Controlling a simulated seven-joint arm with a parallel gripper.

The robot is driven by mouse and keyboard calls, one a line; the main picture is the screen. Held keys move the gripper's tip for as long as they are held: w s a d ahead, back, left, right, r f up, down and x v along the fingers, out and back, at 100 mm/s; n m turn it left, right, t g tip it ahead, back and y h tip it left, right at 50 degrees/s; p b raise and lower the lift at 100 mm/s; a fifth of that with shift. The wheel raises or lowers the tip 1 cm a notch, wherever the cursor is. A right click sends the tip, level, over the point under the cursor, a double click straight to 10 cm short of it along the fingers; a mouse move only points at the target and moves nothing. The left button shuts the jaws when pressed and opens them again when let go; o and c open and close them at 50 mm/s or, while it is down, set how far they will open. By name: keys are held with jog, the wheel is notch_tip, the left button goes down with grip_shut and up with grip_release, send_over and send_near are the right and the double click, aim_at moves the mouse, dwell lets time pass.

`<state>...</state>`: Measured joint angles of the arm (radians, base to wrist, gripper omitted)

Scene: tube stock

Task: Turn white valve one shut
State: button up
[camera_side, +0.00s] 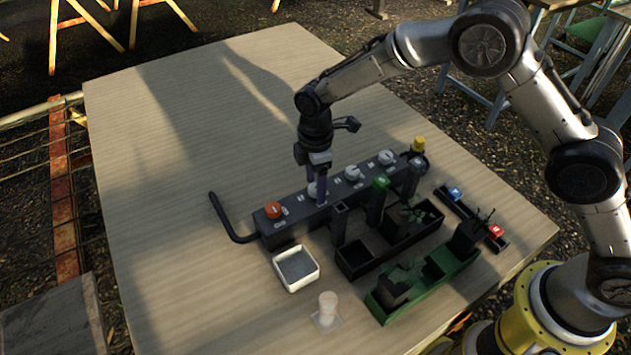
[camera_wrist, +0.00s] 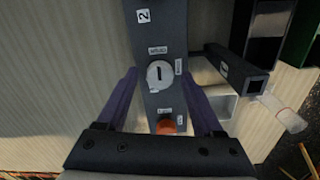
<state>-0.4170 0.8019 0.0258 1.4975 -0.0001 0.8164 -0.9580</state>
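White valve one (camera_side: 312,189) is the white knob nearest the orange knob on the dark manifold bar (camera_side: 290,217). In the wrist view the knob (camera_wrist: 160,74) is round, with a dark pointer mark running up and down the picture, toward the small label (camera_wrist: 157,50) above it. A second label (camera_wrist: 178,66) sits to its right; the lettering is too small to read surely. My gripper (camera_side: 315,190) points down over this knob. In the wrist view my gripper (camera_wrist: 159,80) is open, its purple fingers apart on either side of the bar and knob, with gaps visible.
An orange knob (camera_side: 273,210) is beside valve one; two more white knobs (camera_side: 352,173) (camera_side: 386,157) stand further along. A green-capped post (camera_side: 380,184), black bin (camera_side: 359,264), green bin (camera_side: 388,311) and white tray (camera_side: 297,267) stand in front. The table's left side is clear.

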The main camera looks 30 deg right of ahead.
grip_shut()
jog(key=shift+m, duration=0.3)
jog(key=m, duration=0.4)
jog(key=shift+r, duration=0.1)
jog(key=m, duration=0.4)
jog(key=shift+m, duration=0.4)
jog(key=m, duration=0.4)
jog(key=shift+m, duration=0.3)
jog(key=shift+w+m, duration=0.1)
jog(key=shift+m, duration=1.8)
